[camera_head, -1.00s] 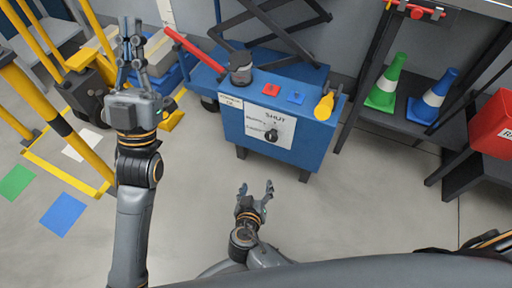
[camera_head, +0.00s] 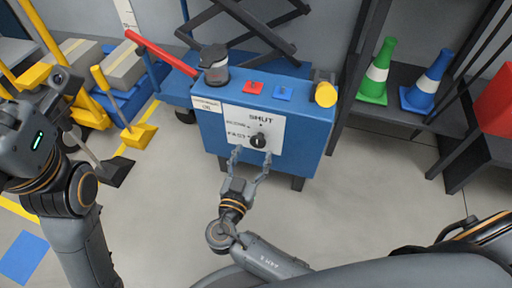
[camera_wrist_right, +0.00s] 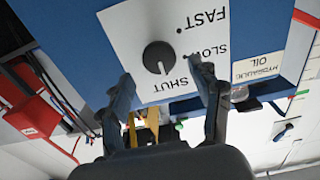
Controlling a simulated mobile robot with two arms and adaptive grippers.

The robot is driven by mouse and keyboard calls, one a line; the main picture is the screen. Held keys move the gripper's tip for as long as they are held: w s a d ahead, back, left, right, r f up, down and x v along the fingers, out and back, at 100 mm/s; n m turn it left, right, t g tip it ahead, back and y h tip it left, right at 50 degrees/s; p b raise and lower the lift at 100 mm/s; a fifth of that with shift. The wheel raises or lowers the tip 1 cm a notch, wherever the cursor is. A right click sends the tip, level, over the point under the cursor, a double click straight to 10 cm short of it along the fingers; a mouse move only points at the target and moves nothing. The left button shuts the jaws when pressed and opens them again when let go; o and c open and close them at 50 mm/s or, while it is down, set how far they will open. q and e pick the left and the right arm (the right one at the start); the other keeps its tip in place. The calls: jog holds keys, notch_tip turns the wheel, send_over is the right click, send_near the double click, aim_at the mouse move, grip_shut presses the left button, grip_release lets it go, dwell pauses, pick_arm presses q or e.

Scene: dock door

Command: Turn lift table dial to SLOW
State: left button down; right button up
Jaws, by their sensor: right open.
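The dial (camera_head: 258,141) is a round black knob on a white label plate (camera_head: 274,154), on the front of the blue lift table housing (camera_head: 311,132). The plate reads SHUT above the dial, with SLOW and FAST to its left. In the right wrist view the plate is upside down, and a white mark on the dial (camera_wrist_right: 158,57) points down, roughly toward SHUT. My right gripper (camera_head: 250,160) is open just below the dial; its fingers (camera_wrist_right: 165,92) are spread with nothing between them. My left gripper's body (camera_head: 25,140) is at the left edge; its fingers cannot be made out.
A dark-lidded jar (camera_head: 214,66), a red button (camera_head: 254,88), a blue button (camera_head: 284,94) and a yellow knob (camera_head: 325,94) are on the housing's top. Green (camera_head: 376,75) and blue (camera_head: 428,83) cones stand on a dark shelf at right. Floor below the housing is clear.

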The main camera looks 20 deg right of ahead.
aim_at(257, 143)
jog(key=shift+b+x, duration=0.35)
jog(key=shift+x, duration=1.6)
jog(key=c, duration=1.1)
